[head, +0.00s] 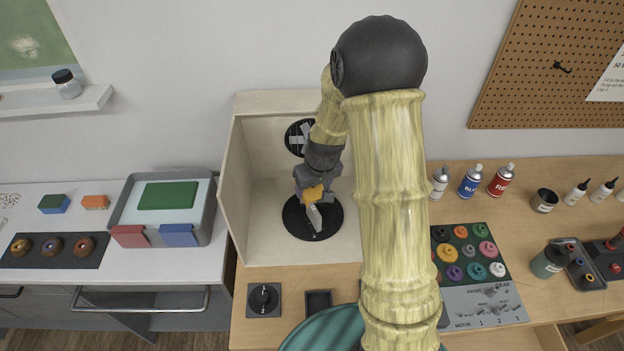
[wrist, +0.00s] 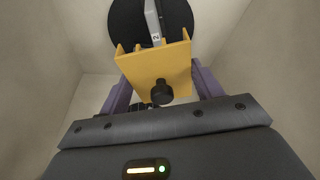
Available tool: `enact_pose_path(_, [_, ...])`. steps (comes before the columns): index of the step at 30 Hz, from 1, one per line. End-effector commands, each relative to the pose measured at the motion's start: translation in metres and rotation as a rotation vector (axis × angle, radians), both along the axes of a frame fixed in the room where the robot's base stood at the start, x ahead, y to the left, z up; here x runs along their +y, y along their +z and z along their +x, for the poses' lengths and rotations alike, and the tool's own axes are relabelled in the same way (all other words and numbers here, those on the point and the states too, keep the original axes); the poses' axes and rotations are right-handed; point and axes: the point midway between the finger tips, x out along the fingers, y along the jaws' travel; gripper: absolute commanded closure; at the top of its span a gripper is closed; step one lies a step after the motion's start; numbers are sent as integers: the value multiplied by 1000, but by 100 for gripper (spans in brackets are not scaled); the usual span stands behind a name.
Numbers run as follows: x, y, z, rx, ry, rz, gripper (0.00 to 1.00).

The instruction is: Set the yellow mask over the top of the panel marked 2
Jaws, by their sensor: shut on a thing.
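The yellow mask (wrist: 140,70) is a bracket-like piece with a black knob on its near face. It also shows in the head view (head: 312,194). My gripper (head: 315,196) is shut on it inside the white booth. Its purple fingers (wrist: 161,88) flank the mask in the wrist view. The pale panel marked 2 (wrist: 153,22) stands on the round black turntable (head: 296,229). It also shows in the head view (head: 314,217), just below the mask. In the wrist view the mask overlaps the panel's marked end; whether they touch I cannot tell.
The booth's left wall (head: 235,185) is close to my gripper, and a round black fan (head: 297,138) is on its back wall. My forearm hides the booth's right side. A grey tray (head: 209,190) stands left and several colored knobs (head: 464,252) lie right.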

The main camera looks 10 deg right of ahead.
Motion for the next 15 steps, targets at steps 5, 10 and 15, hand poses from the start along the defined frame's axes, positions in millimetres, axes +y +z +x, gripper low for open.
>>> enact_pose_path(5, [-2,1,0,0,-4,0,57])
enact_pose_path(10, [-5,0,0,0,-9,0,57])
enact_pose_path(15, [-6,-3,-1,1,-13,1,57])
